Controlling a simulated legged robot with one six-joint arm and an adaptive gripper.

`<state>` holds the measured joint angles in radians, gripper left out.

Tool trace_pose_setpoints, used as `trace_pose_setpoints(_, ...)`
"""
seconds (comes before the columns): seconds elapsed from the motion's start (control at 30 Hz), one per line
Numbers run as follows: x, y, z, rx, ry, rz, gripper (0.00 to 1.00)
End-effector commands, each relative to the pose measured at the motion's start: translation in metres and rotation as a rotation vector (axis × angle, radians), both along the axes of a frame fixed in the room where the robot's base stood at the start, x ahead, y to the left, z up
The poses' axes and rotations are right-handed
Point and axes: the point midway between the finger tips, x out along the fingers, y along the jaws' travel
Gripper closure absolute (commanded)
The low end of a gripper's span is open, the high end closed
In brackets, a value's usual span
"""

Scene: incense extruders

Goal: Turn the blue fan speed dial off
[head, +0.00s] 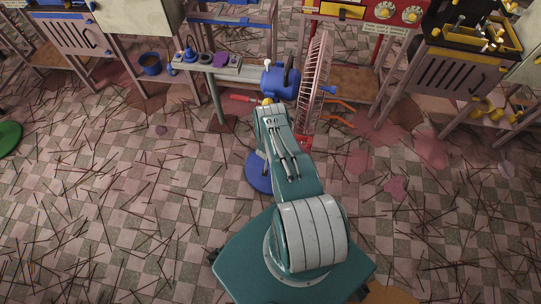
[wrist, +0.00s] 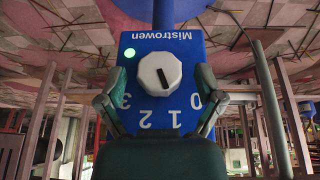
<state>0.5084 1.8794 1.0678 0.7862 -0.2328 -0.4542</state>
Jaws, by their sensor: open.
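The fan (head: 316,75) has a pale pink cage, a blue motor housing (head: 283,84) and a round blue foot (head: 258,174) on the floor. Its blue dial panel (wrist: 186,58), marked "Mistrowen", fills the middle of the wrist view, upside down. A white round dial knob (wrist: 152,76) has a black mark that points toward the 1, among the numbers 0 to 3. A green light (wrist: 130,53) is lit beside it. My gripper (wrist: 160,88) is open, one finger on each side of the knob, apart from it. In the head view my arm hides the gripper and the panel.
A narrow bench (head: 228,72) with small items stands left of the fan. A red machine (head: 375,12) stands behind it at right, and a stand with a yellow-rimmed tray (head: 465,50) further right. Many thin sticks litter the checkered floor.

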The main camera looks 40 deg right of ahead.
Motion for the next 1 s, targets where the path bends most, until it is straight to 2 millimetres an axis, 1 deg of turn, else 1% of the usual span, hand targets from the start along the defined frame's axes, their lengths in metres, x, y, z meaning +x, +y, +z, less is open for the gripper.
trace_pose_setpoints(0.13, 0.0, 0.0, 0.0001, 0.0, 0.0, 0.0, 0.14)
trace_pose_setpoints(0.17, 0.0, 0.0, 0.0001, 0.0, 0.0, 0.0, 0.18)
trace_pose_setpoints(0.2, 0.0, 0.0, 0.0002, 0.0, 0.0, 0.0, 0.36)
trace_pose_setpoints(0.27, 0.0, 0.0, 0.0002, 0.0, 0.0, 0.0, 0.63)
trace_pose_setpoints(0.3, 0.0001, 0.0001, 0.0002, 0.0, 0.0, 0.0, 0.81)
trace_pose_setpoints(0.33, 0.0002, 0.0, 0.0003, 0.0, 0.0, 0.0, 0.94)
trace_pose_setpoints(0.37, 0.0001, 0.0001, 0.0002, 0.0, 0.0, 0.0, 0.96)
trace_pose_setpoints(0.67, 0.0011, 0.0, 0.0004, -0.01, 0.006, -0.001, 0.96)
trace_pose_setpoints(1.0, 0.0043, -0.0011, 0.0014, -0.066, 0.054, -0.001, 0.96)
